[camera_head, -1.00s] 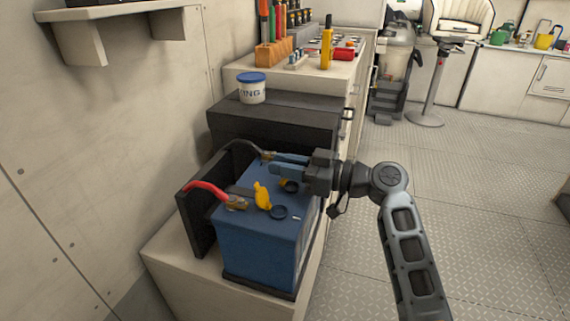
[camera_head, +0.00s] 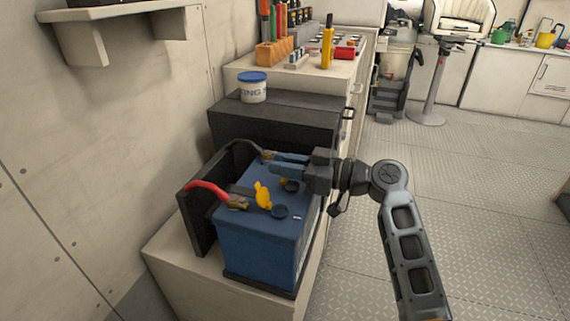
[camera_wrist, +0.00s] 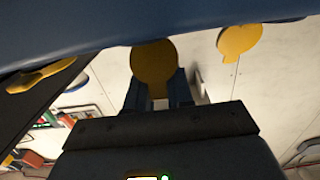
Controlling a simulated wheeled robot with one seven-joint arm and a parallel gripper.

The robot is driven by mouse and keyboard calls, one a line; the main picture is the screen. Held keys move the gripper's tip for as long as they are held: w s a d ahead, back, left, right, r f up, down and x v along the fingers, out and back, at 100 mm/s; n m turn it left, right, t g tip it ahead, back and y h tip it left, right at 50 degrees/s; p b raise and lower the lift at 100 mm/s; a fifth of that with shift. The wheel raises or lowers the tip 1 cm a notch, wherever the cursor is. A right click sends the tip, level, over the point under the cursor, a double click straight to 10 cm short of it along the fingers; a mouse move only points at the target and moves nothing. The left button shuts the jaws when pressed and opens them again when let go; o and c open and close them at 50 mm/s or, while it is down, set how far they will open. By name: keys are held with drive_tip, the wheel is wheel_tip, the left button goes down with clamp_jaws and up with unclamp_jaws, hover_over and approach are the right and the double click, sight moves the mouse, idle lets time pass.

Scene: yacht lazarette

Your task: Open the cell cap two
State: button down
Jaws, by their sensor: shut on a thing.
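The blue battery (camera_head: 262,250) stands on a pale bench. A yellow cell cap (camera_head: 263,194) stands raised on its top beside a round dark opening (camera_head: 279,211). My gripper (camera_head: 274,164) reaches in from the right, low over the battery's far part. In the wrist view, my gripper (camera_wrist: 158,88) is shut on a yellow cap (camera_wrist: 154,60) between its two fingers. In the head view that cap is mostly hidden by the gripper, near a second dark opening (camera_head: 291,186). The wrist view also shows another yellow cap (camera_wrist: 240,40) at right and a yellow piece (camera_wrist: 40,76) at left.
A red cable (camera_head: 205,188) and a dark cable (camera_head: 243,147) run to the battery's terminals. A dark upright panel (camera_head: 196,225) stands at its left. A dark box (camera_head: 275,122) with a blue-lidded tub (camera_head: 252,88) is behind. The floor at right is clear.

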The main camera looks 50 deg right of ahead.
drive_tip(key=shift+a+f, duration=0.1)
drive_tip(key=shift+f, duration=0.35)
drive_tip(key=c, duration=1.3)
unclamp_jaws()
drive_tip(key=shift+o, duration=1.1)
drive_tip(key=shift+r, duration=0.2)
drive_tip(key=v, duration=0.7)
drive_tip(key=shift+s+d, duration=0.2)
drive_tip(key=shift+s, duration=0.15)
